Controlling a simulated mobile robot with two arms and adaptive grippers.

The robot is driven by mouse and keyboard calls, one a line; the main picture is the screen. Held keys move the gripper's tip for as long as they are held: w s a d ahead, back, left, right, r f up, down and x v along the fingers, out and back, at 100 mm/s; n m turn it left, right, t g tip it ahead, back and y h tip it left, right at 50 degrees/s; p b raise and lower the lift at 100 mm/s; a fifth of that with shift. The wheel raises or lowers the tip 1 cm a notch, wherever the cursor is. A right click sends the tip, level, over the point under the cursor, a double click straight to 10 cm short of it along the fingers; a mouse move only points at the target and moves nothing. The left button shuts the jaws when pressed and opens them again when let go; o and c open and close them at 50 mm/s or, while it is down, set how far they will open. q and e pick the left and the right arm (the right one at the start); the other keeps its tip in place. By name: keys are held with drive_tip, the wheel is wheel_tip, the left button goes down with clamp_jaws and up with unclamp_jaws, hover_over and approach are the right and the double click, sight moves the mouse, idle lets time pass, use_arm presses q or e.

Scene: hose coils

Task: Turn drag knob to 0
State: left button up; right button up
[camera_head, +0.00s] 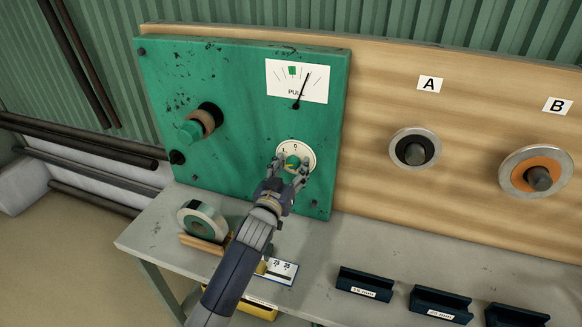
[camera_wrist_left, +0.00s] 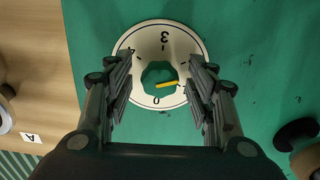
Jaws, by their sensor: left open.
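The drag knob (camera_wrist_left: 158,76) is a small green knob with a yellow pointer on a white round dial (camera_wrist_left: 123,56), on the green panel. In the wrist view the dial appears upside down, with 3 at the top and 0 at the bottom. The pointer (camera_wrist_left: 167,84) points right, close to the 1 and away from the 0. In the head view the dial (camera_head: 308,151) has its 0 at the top. My left gripper (camera_head: 290,167) is open, its fingers on both sides of the knob; contact cannot be told. My right gripper is out of view.
A PULL gauge (camera_head: 283,81) sits above the dial, its needle leaning right. A tape roll (camera_head: 205,222) and dark labelled holders (camera_head: 364,285) are on the grey bench (camera_head: 155,243). Spindles A (camera_head: 414,150) and B (camera_head: 538,176) stand right.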

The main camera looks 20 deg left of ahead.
use_arm(q)
drive_tip(key=c, duration=1.1)
drive_tip(key=shift+o, duration=0.2)
